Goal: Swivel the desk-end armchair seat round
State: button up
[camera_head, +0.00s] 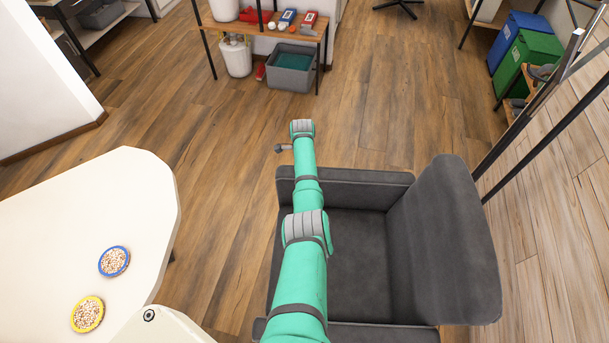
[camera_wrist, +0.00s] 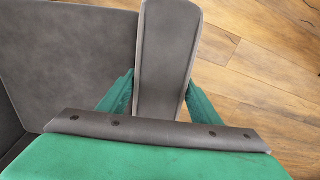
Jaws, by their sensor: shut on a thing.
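The dark grey armchair (camera_head: 362,255) stands right of centre in the head view, its backrest (camera_head: 445,240) on the right and its seat facing left. Its far armrest (camera_head: 365,178) runs across behind my teal arm. In the wrist view my gripper (camera_wrist: 160,88) has one teal finger on each side of an armrest (camera_wrist: 166,50) and is shut on it. The seat and backrest surfaces (camera_wrist: 70,60) show at left there.
A white desk (camera_head: 100,210) with a blue-rimmed dish (camera_head: 114,261) and a yellow-rimmed dish (camera_head: 88,314) lies to the left. A wooden shelf (camera_head: 262,32) and a grey bin (camera_head: 291,68) stand beyond. Green (camera_head: 525,62) and blue bins (camera_head: 520,35) are at far right. Wood floor between is clear.

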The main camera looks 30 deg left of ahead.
jog(key=shift+a+r, duration=0.15)
jog(key=shift+r, duration=0.05)
jog(key=o, duration=1.4)
jog(key=shift+o, duration=0.6)
jog(key=shift+f, duration=0.1)
notch_tip(320, 180, up, 11)
jog(key=shift+s+f, duration=0.15)
jog(key=shift+f, duration=0.05)
jog(key=shift+r, duration=0.15)
